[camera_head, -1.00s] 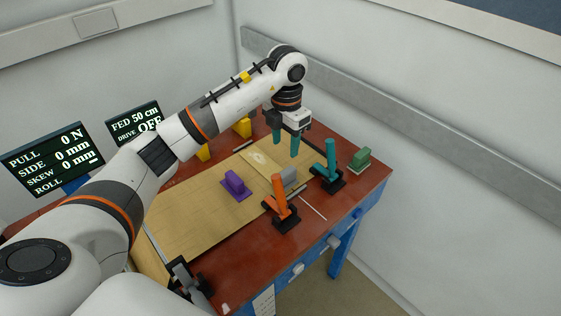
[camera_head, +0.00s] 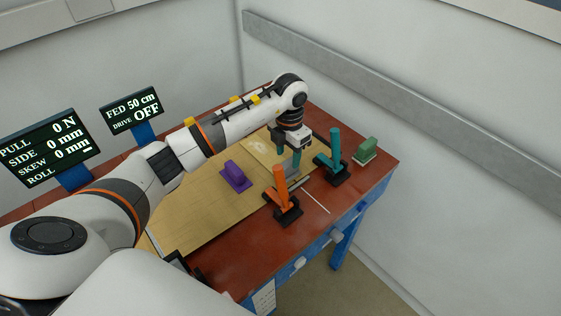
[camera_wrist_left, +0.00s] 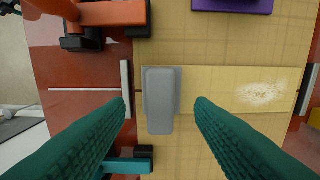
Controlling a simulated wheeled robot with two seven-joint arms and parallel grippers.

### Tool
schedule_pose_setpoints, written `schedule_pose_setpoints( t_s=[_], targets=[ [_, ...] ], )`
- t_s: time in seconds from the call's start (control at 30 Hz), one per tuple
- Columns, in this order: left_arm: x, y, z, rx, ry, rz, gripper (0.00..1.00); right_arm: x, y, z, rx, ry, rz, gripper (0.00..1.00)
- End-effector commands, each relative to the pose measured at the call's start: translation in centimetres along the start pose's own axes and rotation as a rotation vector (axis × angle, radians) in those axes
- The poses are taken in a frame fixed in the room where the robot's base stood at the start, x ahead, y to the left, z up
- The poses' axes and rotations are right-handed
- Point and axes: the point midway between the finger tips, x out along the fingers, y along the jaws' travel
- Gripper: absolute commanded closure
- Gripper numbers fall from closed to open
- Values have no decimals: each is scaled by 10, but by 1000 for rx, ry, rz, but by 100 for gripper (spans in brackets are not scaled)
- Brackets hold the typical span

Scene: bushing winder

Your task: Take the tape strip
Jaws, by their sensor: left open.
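A grey block (camera_wrist_left: 160,98) with rounded corners lies on a paler tan strip (camera_wrist_left: 225,90) that crosses the tan sheet; a glossy whitish patch marks the strip's far part. Which piece is the tape strip I cannot tell for sure. The grey block also shows in the head view (camera_head: 292,171), partly hidden by my fingers. My left gripper (camera_head: 290,160) points down over it, its teal fingers open, one on each side of the block in the wrist view (camera_wrist_left: 161,104). No contact can be made out. My right gripper is not in view.
An orange toggle clamp (camera_head: 282,192) and a teal one (camera_head: 333,155) stand close by the left gripper. A purple block (camera_head: 235,177) sits on the tan sheet (camera_head: 205,213). A green block (camera_head: 366,149) stands near the right table edge. Two display screens stand at the left.

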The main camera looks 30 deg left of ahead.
Motion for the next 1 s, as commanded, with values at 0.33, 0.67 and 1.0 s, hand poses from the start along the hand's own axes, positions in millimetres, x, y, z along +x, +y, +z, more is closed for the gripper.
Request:
schedule_pose_setpoints(
  t_s=[0.33, 0.67, 1.0],
  targets=[
    [44, 0, -2, -1, -3, 0, 51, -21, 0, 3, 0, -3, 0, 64],
    [46, 0, -2, 0, -2, -1, 64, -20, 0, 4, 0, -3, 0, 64],
    [46, -1, -2, 0, -2, -1, 100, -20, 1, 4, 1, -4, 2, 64]
  ],
)
